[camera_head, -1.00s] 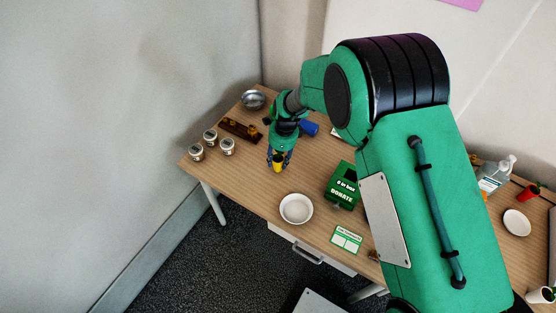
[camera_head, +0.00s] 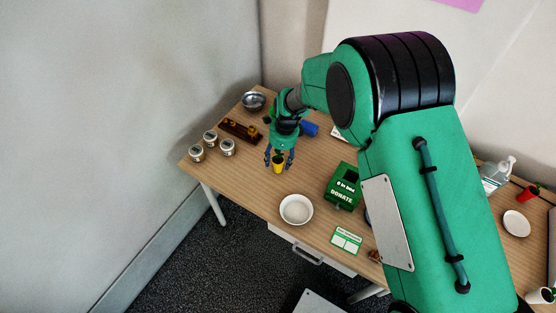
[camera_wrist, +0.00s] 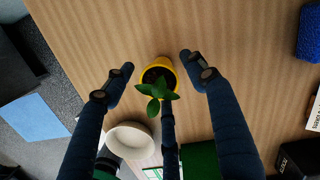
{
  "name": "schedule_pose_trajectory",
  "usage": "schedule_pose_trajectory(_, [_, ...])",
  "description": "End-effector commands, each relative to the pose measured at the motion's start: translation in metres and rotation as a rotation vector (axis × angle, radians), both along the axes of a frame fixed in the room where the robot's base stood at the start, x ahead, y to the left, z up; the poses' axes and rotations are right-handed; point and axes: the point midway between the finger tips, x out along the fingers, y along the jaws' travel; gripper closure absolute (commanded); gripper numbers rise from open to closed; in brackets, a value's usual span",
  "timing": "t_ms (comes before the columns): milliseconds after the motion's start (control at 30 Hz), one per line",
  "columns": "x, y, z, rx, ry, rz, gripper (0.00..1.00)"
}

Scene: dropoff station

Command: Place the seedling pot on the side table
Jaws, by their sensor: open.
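The seedling pot (camera_head: 278,166) is a small yellow pot standing upright on the wooden table (camera_head: 252,182), left of the table's middle. In the wrist view the yellow pot (camera_wrist: 160,66) shows dark soil and green leaves. My gripper (camera_head: 279,160) is above and around the pot, pointing down. In the wrist view its dark blue fingers (camera_wrist: 157,62) are spread wide, with a gap on each side of the pot. The fingers do not touch it. I cannot tell which surface is the side table.
Several jars (camera_head: 228,147), a brown rack (camera_head: 241,131) and a metal bowl (camera_head: 253,101) are to the left. A blue roll (camera_head: 309,128) lies behind my gripper. Bare wood lies left of the pot.

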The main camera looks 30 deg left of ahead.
Motion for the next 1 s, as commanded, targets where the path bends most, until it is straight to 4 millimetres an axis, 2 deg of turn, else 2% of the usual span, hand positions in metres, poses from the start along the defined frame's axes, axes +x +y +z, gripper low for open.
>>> schedule_pose_trajectory(400, [0.004,-0.007,0.067,0.001,-0.002,0.0,0.44])
schedule_pose_trajectory(600, [0.005,-0.01,0.093,0.0,-0.001,0.0,0.44])
schedule_pose_trajectory(800, [0.005,-0.012,0.106,-0.001,0.0,0.0,0.44])
schedule_pose_trajectory(1000, [0.005,-0.012,0.108,-0.001,0.0,0.0,0.44])
